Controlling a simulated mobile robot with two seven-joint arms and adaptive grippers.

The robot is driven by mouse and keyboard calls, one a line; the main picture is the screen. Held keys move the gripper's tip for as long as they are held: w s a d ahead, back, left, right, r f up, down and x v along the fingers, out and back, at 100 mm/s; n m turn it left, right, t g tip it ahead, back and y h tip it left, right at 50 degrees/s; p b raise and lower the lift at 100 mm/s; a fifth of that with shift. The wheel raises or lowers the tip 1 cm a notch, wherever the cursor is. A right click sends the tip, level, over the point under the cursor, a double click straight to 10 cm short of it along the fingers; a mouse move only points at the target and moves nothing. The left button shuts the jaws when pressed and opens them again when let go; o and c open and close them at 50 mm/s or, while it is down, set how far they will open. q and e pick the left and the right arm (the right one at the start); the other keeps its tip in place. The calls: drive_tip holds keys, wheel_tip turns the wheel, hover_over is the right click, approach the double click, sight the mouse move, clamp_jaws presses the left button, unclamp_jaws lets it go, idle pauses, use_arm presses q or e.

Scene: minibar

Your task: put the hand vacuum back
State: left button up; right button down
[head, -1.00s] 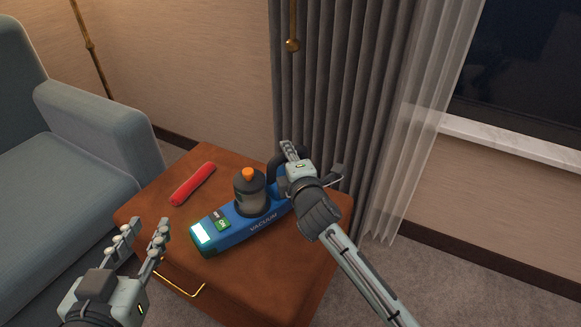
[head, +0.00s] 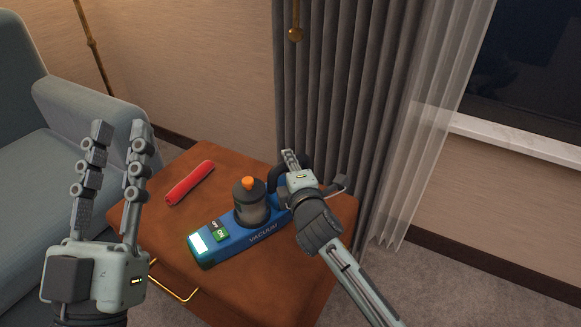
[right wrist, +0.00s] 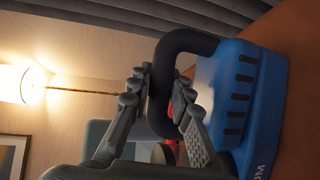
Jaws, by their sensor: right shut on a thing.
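The blue hand vacuum (head: 236,238) lies on the wooden side table (head: 262,296). It has a dark canister with an orange cap, a lit screen and a green panel at its left end. My right gripper (head: 289,158) is at its right end. In the right wrist view the fingers of my right gripper (right wrist: 160,98) are shut around the vacuum's black loop handle (right wrist: 157,75), beside the blue body (right wrist: 255,100). My left gripper (head: 120,128) is open and empty, raised in front of the table's left side with its fingers apart.
A red cylinder (head: 190,183) lies on the table, left of the vacuum. A brass handle (head: 172,287) sticks out from the table's front. A grey-blue armchair (head: 95,118) stands at left, and grey curtains (head: 340,95) hang behind the table.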

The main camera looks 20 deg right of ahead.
use_arm(q)
drive_tip(key=shift+s+r, duration=0.15)
drive_tip(key=shift+r, duration=0.1)
use_arm(e)
drive_tip(key=shift+r, duration=0.2)
drive_tip(key=shift+f, duration=0.1)
drive_tip(key=c, duration=1.8)
unclamp_jaws()
drive_tip(key=shift+f, duration=0.25)
drive_tip(key=o, duration=0.4)
use_arm(q)
drive_tip(key=shift+a, duration=0.1)
